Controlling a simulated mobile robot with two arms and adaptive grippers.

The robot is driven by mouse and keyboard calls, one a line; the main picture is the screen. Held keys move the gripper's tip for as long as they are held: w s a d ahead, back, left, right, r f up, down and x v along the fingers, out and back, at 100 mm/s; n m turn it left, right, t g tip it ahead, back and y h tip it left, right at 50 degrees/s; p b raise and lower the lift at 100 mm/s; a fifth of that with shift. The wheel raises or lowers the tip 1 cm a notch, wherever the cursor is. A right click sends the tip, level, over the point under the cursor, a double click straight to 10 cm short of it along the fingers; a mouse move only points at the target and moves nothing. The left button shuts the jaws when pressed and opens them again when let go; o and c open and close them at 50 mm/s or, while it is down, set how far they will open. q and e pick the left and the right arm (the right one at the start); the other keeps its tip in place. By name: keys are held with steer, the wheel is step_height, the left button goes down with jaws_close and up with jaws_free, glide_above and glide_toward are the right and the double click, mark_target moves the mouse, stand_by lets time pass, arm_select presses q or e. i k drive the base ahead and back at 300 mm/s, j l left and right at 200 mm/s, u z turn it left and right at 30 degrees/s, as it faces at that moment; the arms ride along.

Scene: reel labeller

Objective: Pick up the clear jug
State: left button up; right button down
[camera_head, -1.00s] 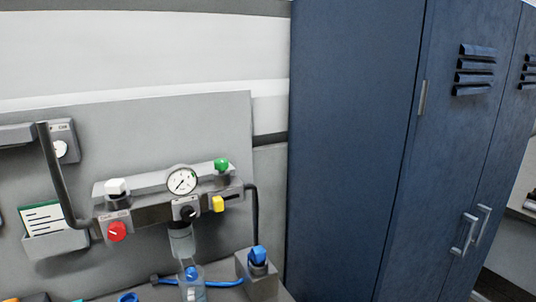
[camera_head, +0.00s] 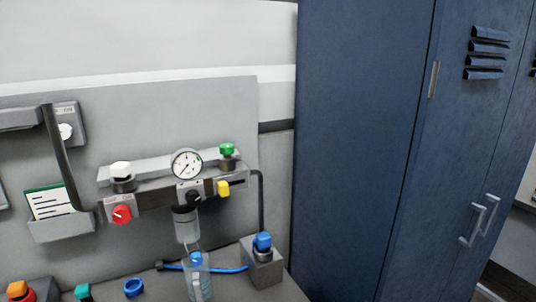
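A clear, see-through vessel (camera_head: 199,284) that looks like the jug stands on the grey surface at the bottom of the head view. Something blue shows at its top; I cannot tell whether it is part of the vessel or seen through it. A clear bowl (camera_head: 187,228) hangs above it under the panel's valve unit. Neither of my grippers is in view.
The valve unit has a round gauge (camera_head: 187,164), a red knob (camera_head: 122,214) and a green knob (camera_head: 227,150). A blue hose (camera_head: 228,269) runs behind the vessel to a grey block (camera_head: 264,272). A blue ring (camera_head: 133,287) lies left. A tall blue locker (camera_head: 360,150) stands right.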

mark_target(198, 279)
steer(key=i+l+u, duration=0.2)
steer(key=l, duration=0.15)
steer(key=i+l+u, duration=0.2)
steer(key=l+u, duration=0.2)
steer(key=l, duration=0.3)
steer(key=i+l+u, duration=0.1)
steer(key=l+u, duration=0.15)
steer(key=l, duration=0.1)
